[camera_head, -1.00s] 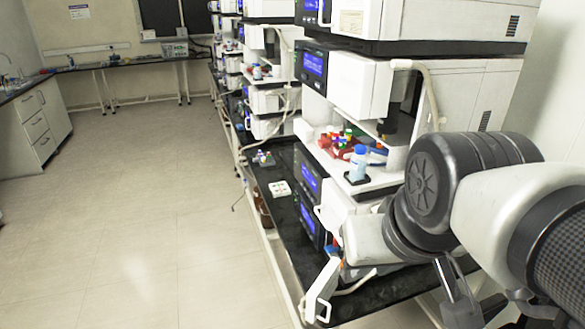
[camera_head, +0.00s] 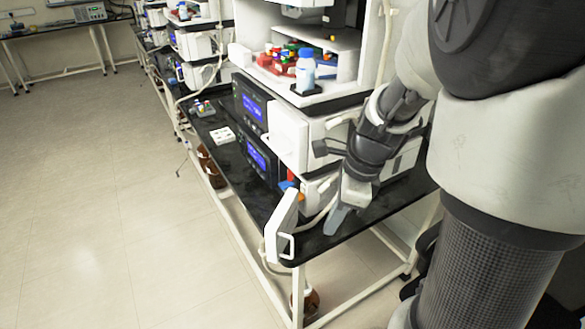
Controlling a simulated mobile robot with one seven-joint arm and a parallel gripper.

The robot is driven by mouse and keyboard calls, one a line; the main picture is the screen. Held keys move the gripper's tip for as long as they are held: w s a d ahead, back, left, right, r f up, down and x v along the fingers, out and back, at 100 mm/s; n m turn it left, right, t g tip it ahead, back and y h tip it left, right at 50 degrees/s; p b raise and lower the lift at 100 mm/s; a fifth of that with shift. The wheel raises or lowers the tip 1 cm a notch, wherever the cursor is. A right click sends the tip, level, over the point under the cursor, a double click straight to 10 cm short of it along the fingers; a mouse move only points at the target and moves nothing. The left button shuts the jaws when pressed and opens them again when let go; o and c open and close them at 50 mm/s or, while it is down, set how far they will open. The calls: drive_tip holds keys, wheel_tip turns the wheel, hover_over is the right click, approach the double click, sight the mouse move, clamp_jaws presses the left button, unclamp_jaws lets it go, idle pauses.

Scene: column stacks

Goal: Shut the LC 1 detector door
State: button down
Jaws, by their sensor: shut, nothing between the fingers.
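The nearest instrument stack has an open white door (camera_head: 284,222) at its lowest unit. The door stands out past the front edge of the black bench, with a white loop handle (camera_head: 286,246) on it. Coloured parts (camera_head: 291,189) show in the opening behind the door. My gripper (camera_head: 336,222) points down to the right of the door, on its inner side, close to the bench top and apart from the door in the picture. It looks shut and holds nothing. Whether it touches the bench cannot be told.
The black bench top (camera_head: 375,208) is bare right of my gripper. A pale hose (camera_head: 321,214) lies between door and gripper. Above are a blue-capped bottle (camera_head: 306,72) and coloured vials. A white tray (camera_head: 222,135) lies left. The floor (camera_head: 110,220) is clear.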

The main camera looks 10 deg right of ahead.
drive_tip(key=w+a+f+b, duration=0.2)
drive_tip(key=a+f, duration=0.3)
drive_tip(key=f, duration=0.3)
drive_tip(key=shift+w+a+f+b, duration=0.15)
drive_tip(key=shift+a+b, duration=0.2)
